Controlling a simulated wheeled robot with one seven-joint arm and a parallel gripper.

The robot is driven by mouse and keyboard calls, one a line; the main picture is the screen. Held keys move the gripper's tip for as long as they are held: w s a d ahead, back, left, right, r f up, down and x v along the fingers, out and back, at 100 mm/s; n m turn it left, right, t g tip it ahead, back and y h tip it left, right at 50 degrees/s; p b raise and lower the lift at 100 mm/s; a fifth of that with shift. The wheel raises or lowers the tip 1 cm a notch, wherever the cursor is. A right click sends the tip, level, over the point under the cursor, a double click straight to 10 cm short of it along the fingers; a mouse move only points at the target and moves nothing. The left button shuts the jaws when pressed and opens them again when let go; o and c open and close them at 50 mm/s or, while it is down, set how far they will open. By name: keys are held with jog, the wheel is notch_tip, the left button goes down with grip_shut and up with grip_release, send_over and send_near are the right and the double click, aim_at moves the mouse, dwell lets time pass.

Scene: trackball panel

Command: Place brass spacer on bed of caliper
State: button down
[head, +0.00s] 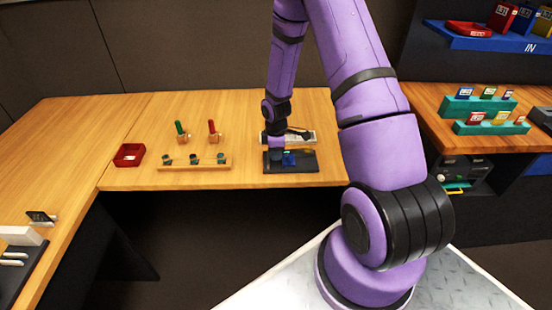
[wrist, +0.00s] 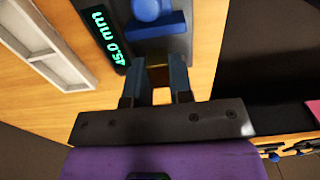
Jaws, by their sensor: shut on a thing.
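The caliper (head: 306,163) is a dark flat base near the front edge of the middle bench, with a blue part on top. In the wrist view the caliper's green readout (wrist: 106,33) shows 45.0 mm, and its blue knob (wrist: 150,10) lies just beyond my fingertips. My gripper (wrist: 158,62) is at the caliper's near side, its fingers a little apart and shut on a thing. A tan, brass-like patch shows between the fingers, hard to tell from the wood behind, so the brass spacer's outline is unclear. In the head view my gripper (head: 277,153) hides part of the caliper.
A white tray (wrist: 62,45) lies behind the caliper. To the left are a wooden rack (head: 194,167) with several dark pieces, green- and red-handled tools (head: 212,130) and a red tray (head: 129,155). Teal racks (head: 478,108) stand on the right bench. Bare wood lies between.

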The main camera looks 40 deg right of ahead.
jog(key=shift+f, duration=1.45)
jog(key=shift+f, duration=0.1)
jog(key=c, duration=1)
grip_release()
